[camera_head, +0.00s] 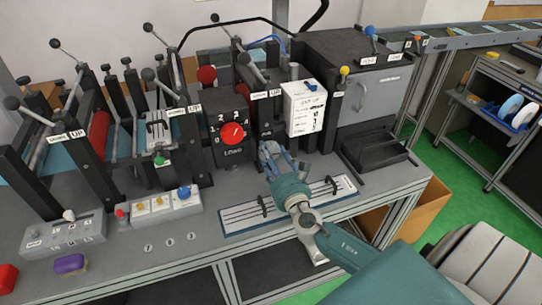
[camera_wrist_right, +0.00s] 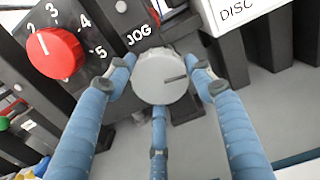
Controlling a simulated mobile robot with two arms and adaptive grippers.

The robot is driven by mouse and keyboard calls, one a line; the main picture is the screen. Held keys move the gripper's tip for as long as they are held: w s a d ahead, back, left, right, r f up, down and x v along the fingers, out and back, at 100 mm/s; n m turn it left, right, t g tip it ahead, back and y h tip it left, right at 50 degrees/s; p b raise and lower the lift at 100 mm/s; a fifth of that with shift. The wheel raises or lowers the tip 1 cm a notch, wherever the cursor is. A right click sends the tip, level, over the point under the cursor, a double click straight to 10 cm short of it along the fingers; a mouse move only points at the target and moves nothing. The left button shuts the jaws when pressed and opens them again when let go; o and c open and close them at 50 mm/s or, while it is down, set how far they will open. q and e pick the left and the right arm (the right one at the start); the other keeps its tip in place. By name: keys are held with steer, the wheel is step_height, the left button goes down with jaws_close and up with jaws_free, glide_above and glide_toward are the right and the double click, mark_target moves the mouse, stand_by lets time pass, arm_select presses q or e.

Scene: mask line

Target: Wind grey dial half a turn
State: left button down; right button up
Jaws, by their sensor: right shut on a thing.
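The grey dial (camera_wrist_right: 160,78) shows in the right wrist view, below the word JOG on the black panel. Its dark line points to the right. My right gripper (camera_head: 270,152) reaches the machine front, right of the red dial. In the wrist view its blue fingers (camera_wrist_right: 163,92) are closed around the grey dial, one at each side and one below. My left gripper does not show.
A red numbered dial (camera_head: 232,133) sits left of the grey one. A white sign box (camera_head: 304,108) stands just right and above. A slotted white panel (camera_head: 290,208) lies below my right arm. A button box (camera_head: 160,206) is at the left.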

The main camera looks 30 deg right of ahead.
steer(key=shift+f+m, duration=0.3)
